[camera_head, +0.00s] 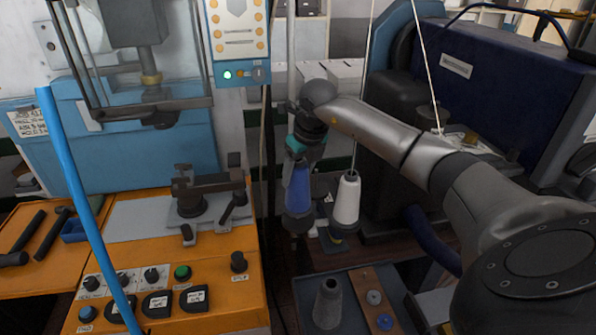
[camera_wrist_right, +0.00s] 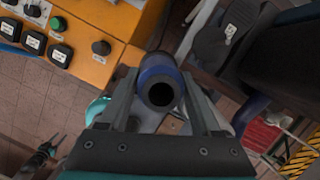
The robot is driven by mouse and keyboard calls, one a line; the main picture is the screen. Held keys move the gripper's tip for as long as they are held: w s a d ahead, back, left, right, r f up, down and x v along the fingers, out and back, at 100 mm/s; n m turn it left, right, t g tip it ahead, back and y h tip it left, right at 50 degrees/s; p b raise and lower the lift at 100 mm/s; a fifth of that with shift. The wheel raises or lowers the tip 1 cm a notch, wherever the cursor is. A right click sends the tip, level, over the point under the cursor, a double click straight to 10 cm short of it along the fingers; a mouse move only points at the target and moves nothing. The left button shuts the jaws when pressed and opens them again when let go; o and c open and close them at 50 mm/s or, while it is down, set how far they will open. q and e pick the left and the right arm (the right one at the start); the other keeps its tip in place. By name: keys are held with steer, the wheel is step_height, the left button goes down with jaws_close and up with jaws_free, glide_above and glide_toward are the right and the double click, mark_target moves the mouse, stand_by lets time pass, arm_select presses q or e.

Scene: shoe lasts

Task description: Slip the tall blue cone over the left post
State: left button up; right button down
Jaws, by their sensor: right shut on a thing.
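The tall blue cone (camera_head: 299,191) hangs upright below my right gripper (camera_head: 298,166), which is shut on its upper part. In the right wrist view I look down on the cone (camera_wrist_right: 160,90), with its dark round hole between the two fingers. The dark lower end of the cone is beside the white cone's stand, and I cannot tell whether it touches anything. A white cone (camera_head: 347,199) stands just to the right with a thread rising from it. I cannot make out the left post; the cone and gripper may hide it. My left gripper does not show.
A tray (camera_head: 292,279) in front holds a grey cone (camera_head: 328,304) and a wooden board (camera_head: 368,283) with small round parts. An orange bench (camera_head: 215,262) with knobs and a clamp stands left. A dark machine (camera_head: 500,75) fills the right. A blue bar (camera_head: 88,210) crosses the left.

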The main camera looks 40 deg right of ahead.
steer(key=shift+f+b, duration=1.1)
steer(key=shift+f, duration=0.55)
jaws_free()
steer(key=v, duration=1.5)
